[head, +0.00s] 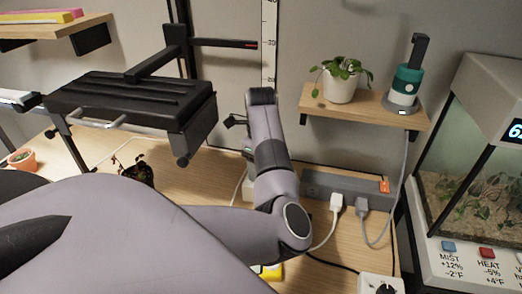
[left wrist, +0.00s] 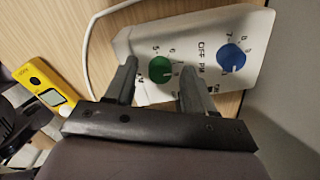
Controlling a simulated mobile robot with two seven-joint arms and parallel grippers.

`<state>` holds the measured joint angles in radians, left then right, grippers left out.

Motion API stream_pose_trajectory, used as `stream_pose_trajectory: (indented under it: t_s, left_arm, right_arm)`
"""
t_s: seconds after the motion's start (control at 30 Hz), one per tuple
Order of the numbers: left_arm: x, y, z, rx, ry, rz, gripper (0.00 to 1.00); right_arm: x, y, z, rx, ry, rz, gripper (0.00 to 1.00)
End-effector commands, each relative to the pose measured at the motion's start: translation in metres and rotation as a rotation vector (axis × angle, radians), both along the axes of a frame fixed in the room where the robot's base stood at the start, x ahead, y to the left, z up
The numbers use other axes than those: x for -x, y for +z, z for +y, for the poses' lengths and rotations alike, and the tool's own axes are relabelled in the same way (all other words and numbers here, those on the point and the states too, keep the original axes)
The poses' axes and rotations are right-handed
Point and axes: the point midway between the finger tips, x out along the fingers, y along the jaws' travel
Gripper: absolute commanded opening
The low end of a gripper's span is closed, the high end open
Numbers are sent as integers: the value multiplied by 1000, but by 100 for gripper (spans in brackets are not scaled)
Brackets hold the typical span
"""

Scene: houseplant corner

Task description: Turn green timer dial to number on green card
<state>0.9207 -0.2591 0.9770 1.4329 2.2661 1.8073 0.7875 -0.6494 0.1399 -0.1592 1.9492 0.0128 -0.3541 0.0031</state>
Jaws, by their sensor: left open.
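The green dial (left wrist: 160,69) sits on a white timer panel (left wrist: 204,26) with printed numbers, left of a blue dial (left wrist: 231,57). My left gripper (left wrist: 159,75) is open, one finger on each side of the green dial in the left wrist view. I cannot tell whether the fingers touch it. In the head view my left arm reaches up the middle and hides most of what lies behind it; its fingertips are not clear there. I make out no green card in either view. My right gripper is not in view.
A yellow meter (left wrist: 38,83) lies left of the panel, with a white cable (left wrist: 90,40) between. In the head view, a grey power strip (head: 345,187) with plugs, a white box with a black knob (head: 380,287), a terrarium (head: 475,160) and a shelf with a potted plant (head: 340,87) stand right.

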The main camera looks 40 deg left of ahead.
Motion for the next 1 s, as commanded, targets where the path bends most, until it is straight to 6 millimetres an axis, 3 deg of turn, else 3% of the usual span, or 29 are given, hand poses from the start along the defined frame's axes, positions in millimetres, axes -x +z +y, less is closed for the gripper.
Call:
stream_pose_trajectory:
  t_s: [0.13,0.3,0.67,1.0]
  left_arm:
    - [0,0,0,0,0,0,51]
    - [0,0,0,0,0,0,0]
    - [0,0,0,0,-46,-1,0]
    - [-1,-1,0,0,-274,-3,0]
  right_arm:
    - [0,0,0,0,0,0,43]
    - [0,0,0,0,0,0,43]
    - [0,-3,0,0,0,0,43]
    - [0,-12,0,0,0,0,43]
